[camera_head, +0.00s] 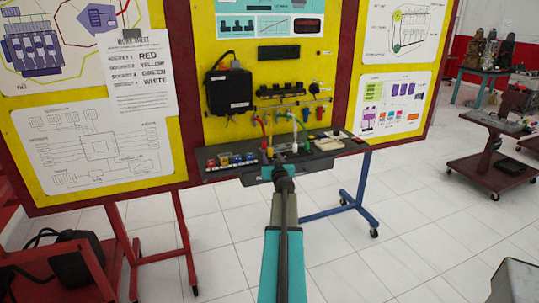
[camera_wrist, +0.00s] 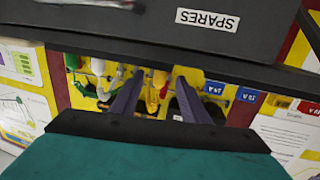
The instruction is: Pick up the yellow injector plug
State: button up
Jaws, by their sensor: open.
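In the wrist view a yellow plug (camera_wrist: 153,97) hangs on the board, seen between the two dark fingers of my gripper (camera_wrist: 158,90). I cannot tell how far the yellow plug lies beyond the fingertips. In the head view my gripper (camera_head: 285,170) is at the front edge of the dark shelf, and the arm hides part of what lies there.
A dark shelf (camera_head: 222,170) with small coloured parts runs along the yellow board. A box marked SPARES (camera_wrist: 230,35) hangs across the top of the wrist view. White (camera_wrist: 97,67) and green (camera_wrist: 74,62) plugs are to the left. A black box (camera_head: 229,92) is mounted above the shelf.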

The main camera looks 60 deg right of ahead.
aim_at(271, 153)
jog(key=shift+d, duration=0.1)
jog(key=shift+r+p+x, duration=0.15)
jog(key=shift+p+x, duration=0.4)
jog(key=shift+x, duration=0.2)
jog(key=shift+r+p+x, duration=0.2)
jog(key=shift+p+x, duration=0.35)
jog(key=shift+x, duration=0.2)
jog(key=shift+p+x, duration=0.35)
jog(key=shift+x, duration=0.7)
jog(key=shift+w+f, duration=0.1)
grip_shut()
jog(key=shift+r, duration=1.8)
jog(key=s+d+b+v, duration=0.1)
jog(key=b+v, duration=0.3)
jog(key=v, duration=1.2)
jog(key=shift+s+d+r, duration=0.3)
jog(key=shift+s+d, duration=0.1)
jog(key=shift+s, duration=0.1)
